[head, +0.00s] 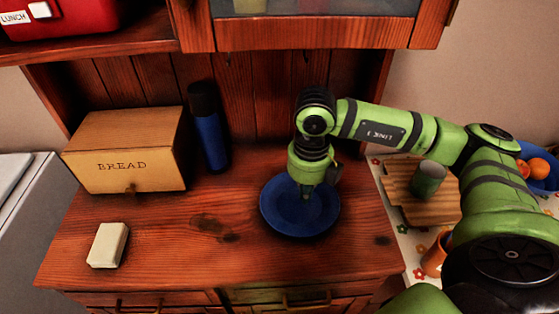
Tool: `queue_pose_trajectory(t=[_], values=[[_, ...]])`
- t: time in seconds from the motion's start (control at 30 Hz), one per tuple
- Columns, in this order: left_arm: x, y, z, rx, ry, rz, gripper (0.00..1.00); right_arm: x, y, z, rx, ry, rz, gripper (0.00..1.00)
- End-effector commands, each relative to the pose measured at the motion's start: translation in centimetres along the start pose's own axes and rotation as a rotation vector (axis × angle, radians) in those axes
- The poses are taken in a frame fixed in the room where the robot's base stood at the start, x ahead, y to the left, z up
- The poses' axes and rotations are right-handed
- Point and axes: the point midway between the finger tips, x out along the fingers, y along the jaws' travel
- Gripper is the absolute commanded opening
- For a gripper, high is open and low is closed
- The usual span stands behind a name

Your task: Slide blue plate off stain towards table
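A round blue plate (285,222) lies flat on the dark wood counter (170,262), right of centre. My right gripper (306,192) points down over the plate's inner area. Its fingertips are small and dark against the plate, so I cannot tell whether they are open or shut, or touch it. A dark smudge (212,229) marks the counter left of the plate, and a smaller dark spot (383,240) lies to its right. The counter under the plate is hidden. The table (398,232) with a flowered cloth stands to the right. My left gripper is not in view.
A bread box (125,155), a dark blue bottle (210,135) and a pale block (108,245) stand left of the plate. On the table are a cutting board (402,190), a green cup (428,180), an orange cup (436,257) and a blue fruit bowl (545,183).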

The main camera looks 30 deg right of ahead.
Motion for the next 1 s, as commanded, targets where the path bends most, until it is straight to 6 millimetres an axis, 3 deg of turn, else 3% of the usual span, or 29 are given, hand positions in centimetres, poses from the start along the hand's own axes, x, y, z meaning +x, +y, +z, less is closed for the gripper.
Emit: queue_pose_trajectory(t=[0.4, 0.87, 1.0], values=[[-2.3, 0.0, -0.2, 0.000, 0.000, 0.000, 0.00, -0.2, 0.1, 7.8, 0.001, 0.001, 0.003, 0.00], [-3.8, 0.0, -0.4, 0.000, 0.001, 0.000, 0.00, -0.1, 0.2, 14.8, 0.000, 0.001, 0.003, 0.00], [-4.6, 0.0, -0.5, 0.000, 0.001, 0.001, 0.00, 2.6, 0.1, 14.7, -0.003, 0.007, 0.000, 0.00]])
